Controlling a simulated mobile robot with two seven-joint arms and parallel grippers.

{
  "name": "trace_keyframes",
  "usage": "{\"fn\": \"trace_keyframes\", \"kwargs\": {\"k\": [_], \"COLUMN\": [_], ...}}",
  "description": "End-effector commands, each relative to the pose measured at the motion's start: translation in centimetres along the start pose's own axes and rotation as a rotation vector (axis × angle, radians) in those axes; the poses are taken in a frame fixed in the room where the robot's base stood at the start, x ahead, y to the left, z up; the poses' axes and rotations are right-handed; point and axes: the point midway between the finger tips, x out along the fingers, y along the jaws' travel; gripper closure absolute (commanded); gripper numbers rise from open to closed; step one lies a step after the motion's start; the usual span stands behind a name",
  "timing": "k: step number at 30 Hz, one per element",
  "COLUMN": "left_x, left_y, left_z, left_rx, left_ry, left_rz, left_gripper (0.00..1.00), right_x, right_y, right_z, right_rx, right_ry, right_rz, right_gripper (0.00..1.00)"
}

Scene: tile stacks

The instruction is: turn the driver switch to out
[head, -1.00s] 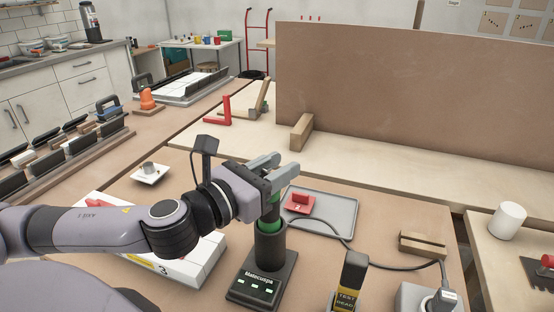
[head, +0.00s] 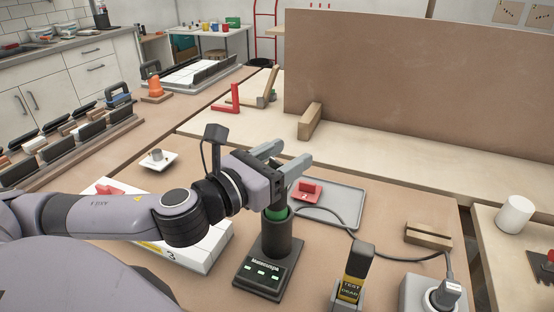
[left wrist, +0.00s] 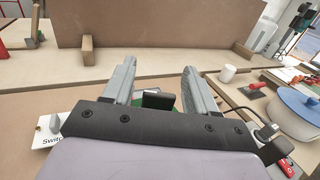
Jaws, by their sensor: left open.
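The driver (head: 276,213), with a green band and a dark body, stands upright in a black holder (head: 262,272) with green lights. My left gripper (head: 285,157) is open just above the driver's upper end. In the left wrist view a dark block (left wrist: 158,100), which looks like the driver's top, shows between the two open fingers with some green behind it. I cannot make out a switch on the driver or its setting; my gripper hides part of it. My right gripper is not in view.
A grey tray (head: 350,212) with a red piece (head: 307,191) lies behind the holder. A black-and-yellow tester (head: 353,272) and a grey socket box (head: 425,294) with a cable stand to the right. A white box (head: 200,252) lies left, under my arm. A tall brown panel (head: 400,90) stands behind.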

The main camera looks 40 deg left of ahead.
Motion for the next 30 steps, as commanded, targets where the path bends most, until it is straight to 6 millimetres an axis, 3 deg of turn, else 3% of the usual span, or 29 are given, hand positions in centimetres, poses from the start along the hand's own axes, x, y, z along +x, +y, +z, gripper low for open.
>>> {"fn": "trace_keyframes", "kwargs": {"k": [30], "left_x": [-6.5], "left_y": [0.0], "left_z": [0.1], "left_rx": [0.002], "left_ry": [0.003], "left_rz": [0.002], "left_gripper": [0.43], "right_x": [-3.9], "right_y": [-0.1], "right_z": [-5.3], "right_rx": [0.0], "right_ry": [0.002], "right_rz": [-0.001], "right_gripper": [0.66]}}
